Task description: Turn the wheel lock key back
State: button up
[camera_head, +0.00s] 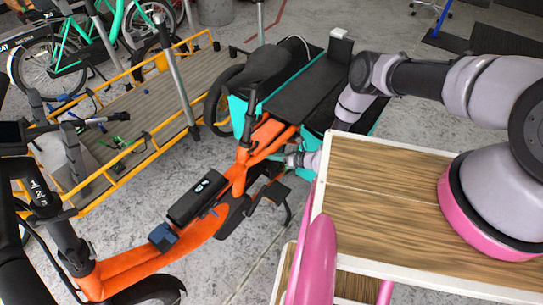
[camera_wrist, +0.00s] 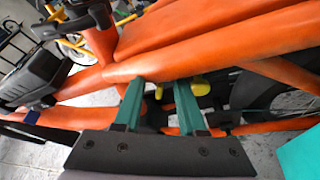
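An orange cargo bike (camera_head: 150,255) stands in front of me, and its orange frame tubes (camera_wrist: 215,45) fill the upper wrist view. My gripper (camera_head: 288,159) reaches in at the bike's rear, below the saddle. In the wrist view my gripper (camera_wrist: 159,84) has its two teal fingers apart, with a clear gap between them. A small yellow part (camera_wrist: 200,87) shows just beyond the right fingertip, and a smaller yellow bit (camera_wrist: 158,92) shows in the gap. Either may belong to the wheel lock key; I cannot tell which. The rear wheel (camera_wrist: 270,95) is at the right, partly hidden by the frame.
A black pedal or block (camera_wrist: 30,80) is at the left of the wrist view. A yellow-railed wooden cargo bed (camera_head: 130,105) stands at the left behind the bike. A black-topped teal box (camera_head: 310,90) is beyond the saddle (camera_head: 262,65). Grey floor (camera_head: 245,275) is open beside the bike.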

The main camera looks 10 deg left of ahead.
grip_shut()
jog(key=shift+s+n+t+h, duration=0.15)
jog(key=shift+n+t+h, duration=0.35)
jog(key=shift+n, duration=0.5)
jog(key=shift+s+n+t+h, duration=0.1)
jog(key=shift+n+t+h, duration=0.2)
jog(key=shift+n+t, duration=0.55)
grip_release()
jog(key=shift+r, duration=0.1)
